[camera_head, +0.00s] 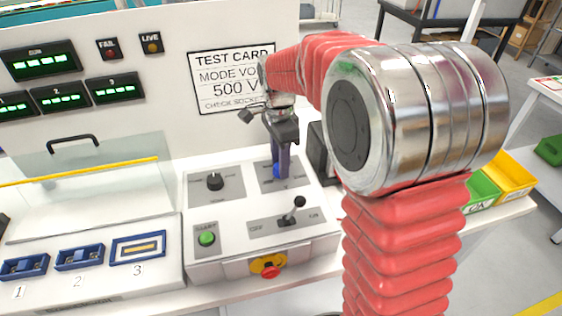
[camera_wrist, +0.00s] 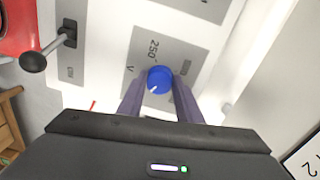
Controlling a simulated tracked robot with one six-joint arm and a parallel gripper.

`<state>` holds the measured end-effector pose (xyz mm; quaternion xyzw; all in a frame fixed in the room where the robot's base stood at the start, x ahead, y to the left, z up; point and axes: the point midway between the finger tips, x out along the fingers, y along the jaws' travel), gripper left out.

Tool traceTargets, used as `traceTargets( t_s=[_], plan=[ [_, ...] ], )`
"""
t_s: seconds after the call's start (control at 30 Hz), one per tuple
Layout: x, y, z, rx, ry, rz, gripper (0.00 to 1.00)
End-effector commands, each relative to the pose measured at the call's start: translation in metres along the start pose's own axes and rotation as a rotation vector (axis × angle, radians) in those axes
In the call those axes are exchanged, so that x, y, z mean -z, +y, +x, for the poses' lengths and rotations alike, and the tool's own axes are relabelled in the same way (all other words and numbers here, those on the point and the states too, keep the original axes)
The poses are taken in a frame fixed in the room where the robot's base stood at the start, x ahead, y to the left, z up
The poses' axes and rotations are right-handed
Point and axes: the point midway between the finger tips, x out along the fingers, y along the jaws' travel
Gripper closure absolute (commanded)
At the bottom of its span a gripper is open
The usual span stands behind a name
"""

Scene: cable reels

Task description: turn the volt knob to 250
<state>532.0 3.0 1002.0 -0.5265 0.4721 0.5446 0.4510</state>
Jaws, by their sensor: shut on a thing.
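The volt knob (camera_wrist: 160,76) is blue and round, on a grey panel plate. Its white pointer mark is toward the lower left in the wrist view. The printed "250" (camera_wrist: 152,49) is above the knob there, apart from the mark, with a "V" to its left. My gripper (camera_wrist: 159,84) has its two dark purple fingers on either side of the knob, shut on it. In the head view my gripper (camera_head: 281,158) points down at the blue knob (camera_head: 279,172), which the fingers partly hide. Other scale marks are hidden or unreadable.
A black knob (camera_head: 215,181) stands left of the blue one. A black-balled lever (camera_head: 298,202), a green button (camera_head: 207,238) and a red stop button (camera_head: 267,266) are nearer the front. A test card (camera_head: 235,78) behind reads "500 V", partly covered by my arm.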

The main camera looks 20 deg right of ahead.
Motion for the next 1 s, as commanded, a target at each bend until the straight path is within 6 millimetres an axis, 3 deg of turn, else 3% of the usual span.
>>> traceTargets(
  t_s=[0.2,0.67,1.0],
  plan=[
    [0.004,0.0002,-0.0002,0.001,0.0,0.001,0.91],
    [-0.0003,-0.0004,-0.0004,0.002,0.004,-0.083,0.91],
    [-0.001,-0.0001,-0.0005,0.002,0.013,-0.321,0.91]
  ],
)
